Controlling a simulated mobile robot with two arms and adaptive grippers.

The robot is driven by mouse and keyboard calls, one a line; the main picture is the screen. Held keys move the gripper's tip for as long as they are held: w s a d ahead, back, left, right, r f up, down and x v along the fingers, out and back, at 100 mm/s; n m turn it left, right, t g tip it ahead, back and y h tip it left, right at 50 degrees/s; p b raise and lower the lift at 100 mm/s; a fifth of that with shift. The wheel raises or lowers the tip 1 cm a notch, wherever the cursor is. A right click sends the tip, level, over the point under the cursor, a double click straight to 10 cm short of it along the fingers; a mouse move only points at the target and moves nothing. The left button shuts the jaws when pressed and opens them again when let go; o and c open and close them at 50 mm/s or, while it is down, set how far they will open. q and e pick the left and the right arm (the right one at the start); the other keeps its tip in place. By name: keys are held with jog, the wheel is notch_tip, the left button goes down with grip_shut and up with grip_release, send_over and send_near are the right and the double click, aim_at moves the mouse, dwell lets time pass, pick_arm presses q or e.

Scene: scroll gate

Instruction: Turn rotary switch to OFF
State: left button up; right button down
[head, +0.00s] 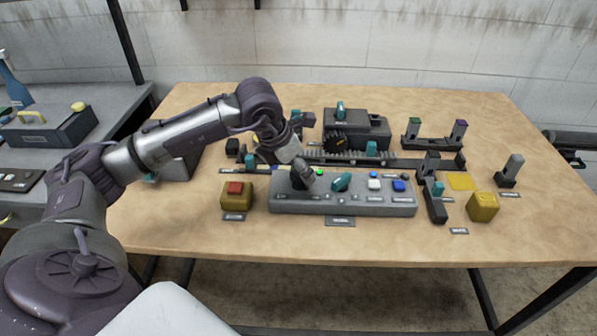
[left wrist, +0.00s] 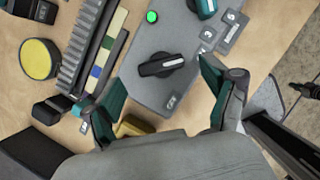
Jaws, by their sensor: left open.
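A grey control panel (head: 340,207) lies near the middle of the wooden table in the head view. A black rotary knob (left wrist: 161,65) with a white line sits on it in the left wrist view, with a small label (left wrist: 171,101) beside it. My left gripper (head: 303,180) is over the panel's left end and partly hides that knob in the head view. In the left wrist view the open teal-padded fingers (left wrist: 162,78) stand on either side of the knob, with gaps visible. A teal knob (head: 341,182) also sits on the panel. My right gripper is not in view.
A yellow box with a red button (head: 235,195) stands left of the panel. White (head: 374,184) and blue (head: 398,186) buttons are on the panel's right half. A toothed rail (head: 345,158) runs behind it. The table's front strip is mostly clear.

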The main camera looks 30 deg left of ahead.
aim_at(300, 180)
pick_arm(q)
jog(key=shift+w+f, duration=0.2)
jog(key=shift+f, duration=0.4)
jog(key=shift+w+d+f, duration=0.1)
jog(key=shift+w+f, duration=0.05)
jog(key=shift+f, duration=0.25)
jog(key=shift+w+f, duration=0.1)
jog(key=shift+f, duration=0.15)
jog(key=shift+w+f, duration=0.1)
jog(key=shift+c, duration=0.3)
jog(key=c, duration=1.1)
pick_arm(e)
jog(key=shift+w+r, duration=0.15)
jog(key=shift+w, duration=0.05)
